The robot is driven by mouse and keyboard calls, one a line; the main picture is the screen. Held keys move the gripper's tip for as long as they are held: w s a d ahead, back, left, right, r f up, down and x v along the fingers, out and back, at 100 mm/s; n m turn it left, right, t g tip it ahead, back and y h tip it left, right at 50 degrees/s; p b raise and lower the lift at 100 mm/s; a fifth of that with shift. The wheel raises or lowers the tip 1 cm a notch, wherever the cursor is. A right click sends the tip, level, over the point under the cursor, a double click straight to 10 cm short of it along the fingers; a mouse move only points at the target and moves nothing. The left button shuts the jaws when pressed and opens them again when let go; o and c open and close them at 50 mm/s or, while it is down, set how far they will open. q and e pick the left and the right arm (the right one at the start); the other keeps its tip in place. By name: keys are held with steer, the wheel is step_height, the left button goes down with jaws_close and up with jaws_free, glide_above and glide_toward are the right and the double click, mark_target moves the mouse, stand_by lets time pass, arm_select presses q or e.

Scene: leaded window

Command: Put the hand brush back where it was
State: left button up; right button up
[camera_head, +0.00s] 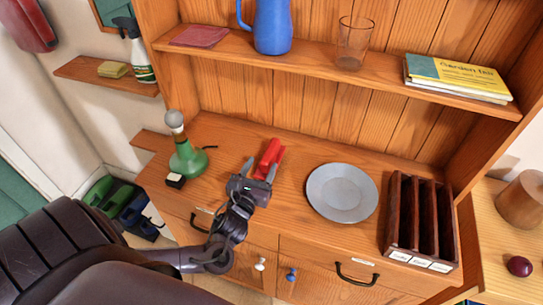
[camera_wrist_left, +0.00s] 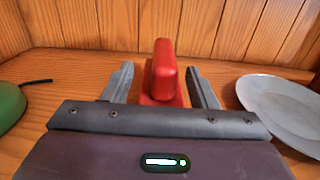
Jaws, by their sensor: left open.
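A red object (camera_head: 268,155) with a raised, rounded handle-like part lies on the dresser top (camera_head: 300,221). It looks like the hand brush, but no bristles show. It also shows in the left wrist view (camera_wrist_left: 163,72). My left gripper (camera_head: 261,168) is open at the near end of the red object. In the left wrist view, the two fingers (camera_wrist_left: 159,69) stand apart on either side of it, with gaps showing. My right gripper is not in view.
A green lamp-like item (camera_head: 187,160) stands left of my gripper, and a grey plate (camera_head: 342,193) lies to the right. A dark, labelled three-slot rack (camera_head: 393,222) stands further right. The shelf (camera_head: 315,58) above holds a blue jug (camera_head: 272,27), a glass (camera_head: 353,43) and books (camera_head: 458,76).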

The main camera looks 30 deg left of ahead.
mark_target(268, 153)
arm_select(q)
steer(key=x, duration=0.1)
steer(key=p+x, duration=0.1)
steer(key=x, duration=0.3)
steer(key=shift+w+d+r, duration=0.2)
steer(key=shift+w+r, duration=0.05)
steer(key=shift+s, duration=0.1)
steer(key=shift+c, duration=0.4)
steer(key=c, duration=1)
jaws_close()
steer(key=shift+r, duration=0.2)
